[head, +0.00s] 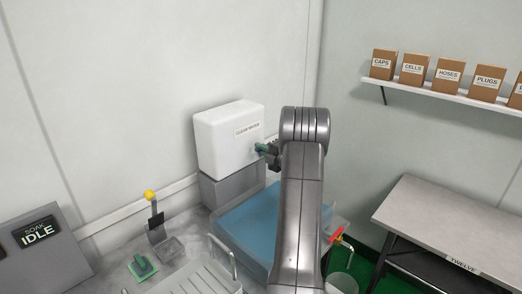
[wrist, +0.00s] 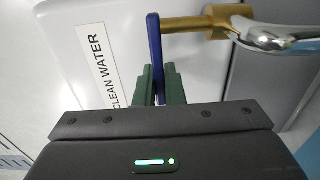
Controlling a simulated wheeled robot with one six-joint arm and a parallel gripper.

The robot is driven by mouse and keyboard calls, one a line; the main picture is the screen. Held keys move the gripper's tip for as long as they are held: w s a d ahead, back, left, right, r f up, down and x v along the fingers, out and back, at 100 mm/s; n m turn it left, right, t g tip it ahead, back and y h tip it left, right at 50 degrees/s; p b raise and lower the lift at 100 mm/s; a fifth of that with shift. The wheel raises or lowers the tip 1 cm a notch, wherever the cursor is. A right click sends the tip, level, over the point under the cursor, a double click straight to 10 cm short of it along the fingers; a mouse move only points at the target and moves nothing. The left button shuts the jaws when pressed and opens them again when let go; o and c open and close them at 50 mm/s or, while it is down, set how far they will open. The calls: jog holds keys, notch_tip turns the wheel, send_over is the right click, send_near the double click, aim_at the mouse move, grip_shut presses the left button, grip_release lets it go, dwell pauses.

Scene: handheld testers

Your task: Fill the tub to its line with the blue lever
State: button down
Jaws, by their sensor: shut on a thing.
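The blue lever (wrist: 155,55) stands upright in the wrist view, with a brass valve (wrist: 196,24) and a chrome spout (wrist: 275,35) to its right. My gripper (wrist: 158,86) has its green fingers shut on the lower part of the lever. In the head view my gripper (head: 265,150) is at the front of the white clean water tank (head: 229,138); the lever is mostly hidden there. The tub (head: 226,247) below looks blue inside; my arm covers its right part. I cannot make out its line or the water level.
A red-handled tap (head: 336,235) is at the tub's right side, above a pale bucket (head: 342,283). A yellow-knobbed stand (head: 155,215) and a green pad (head: 142,267) are on the counter at left. A grey table (head: 440,225) is at right.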

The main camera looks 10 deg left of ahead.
jog(key=shift+s+d+n+g+y+b, duration=0.15)
jog(key=shift+d+n+g+y+b, duration=0.25)
jog(key=shift+n+g+b, duration=0.55)
jog(key=shift+s+d+n+g+y+b, duration=0.1)
jog(key=shift+d+n+g+y+b, duration=0.35)
jog(key=shift+g, duration=0.95)
jog(key=shift+s+d+n+g+y+b, duration=0.15)
jog(key=shift+n+g+y+b, duration=0.35)
jog(key=shift+n+g, duration=0.6)
jog(key=c, duration=1.5)
grip_release()
jog(key=d, duration=0.4)
jog(key=s+d+b, duration=0.1)
jog(key=d, duration=0.4)
jog(key=s+d+b, duration=0.1)
jog(key=d, duration=0.3)
jog(key=shift+s+d, duration=0.15)
jog(key=shift+d, duration=0.2)
